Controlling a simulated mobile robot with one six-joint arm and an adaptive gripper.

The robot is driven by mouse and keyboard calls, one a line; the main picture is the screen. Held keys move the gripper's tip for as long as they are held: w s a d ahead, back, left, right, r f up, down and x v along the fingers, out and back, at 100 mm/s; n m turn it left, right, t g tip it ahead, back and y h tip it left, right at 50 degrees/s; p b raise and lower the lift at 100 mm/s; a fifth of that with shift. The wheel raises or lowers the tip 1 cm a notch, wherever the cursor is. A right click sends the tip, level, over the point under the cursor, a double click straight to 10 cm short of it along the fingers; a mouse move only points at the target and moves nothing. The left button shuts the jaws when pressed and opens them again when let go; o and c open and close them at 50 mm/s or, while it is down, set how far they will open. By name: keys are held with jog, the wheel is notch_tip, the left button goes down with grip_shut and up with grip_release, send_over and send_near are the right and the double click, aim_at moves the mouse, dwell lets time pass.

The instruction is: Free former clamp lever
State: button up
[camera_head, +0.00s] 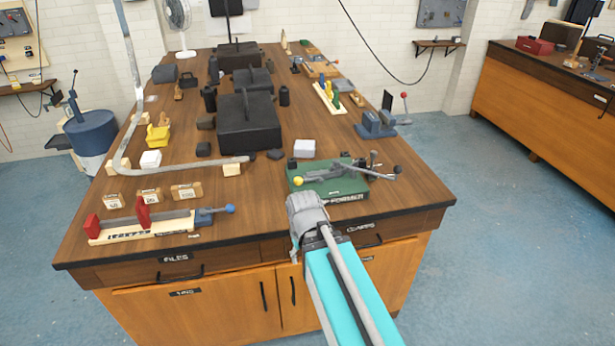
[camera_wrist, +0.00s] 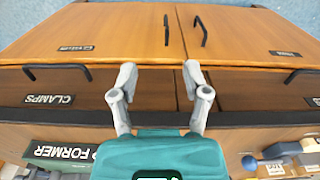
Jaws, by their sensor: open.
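The former (camera_head: 328,184) is a green block at the bench's front right, labelled FORMER. On its top lies a grey lever (camera_head: 338,175) with a yellow ball at its left end and a black knob at its right. A short upright post stands near the right end. I cannot tell which part is the clamp lever. In the wrist view only the former's label side (camera_wrist: 72,151) shows, at lower left. My gripper (camera_wrist: 158,72) is open and empty, in front of the bench's drawers and apart from the former.
A long bent grey pipe (camera_head: 190,163) lies on wooden blocks left of the former. The bench's front edge (camera_head: 250,240) is near my gripper.

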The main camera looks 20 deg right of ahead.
jog(key=shift+w+r, duration=0.25)
jog(key=shift+w, duration=0.05)
jog(key=shift+c, duration=1.1)
jog(key=shift+w+d+r+p, duration=0.1)
jog(key=shift+w+r+p, duration=0.3)
jog(key=shift+w, duration=0.15)
jog(key=shift+w+d+r+p, duration=0.1)
jog(key=shift+w+r+p, duration=0.15)
jog(key=shift+w+p, duration=0.2)
grip_shut()
jog(key=w+d+r+t+p, duration=0.1)
jog(key=w+r+p, duration=0.3)
jog(key=w, duration=0.4)
jog(key=w+d+r+t+p, duration=0.1)
jog(key=w+d+r+p, duration=0.1)
jog(key=w+r+p, duration=0.3)
jog(key=w+d+r+m+t+p, duration=0.1)
jog(key=w+r+p, duration=0.4)
jog(key=w, duration=0.8)
jog(key=shift+w+d+r+t, duration=0.25)
jog(key=shift+d+r+t, duration=0.25)
jog(key=shift+d+r, duration=0.25)
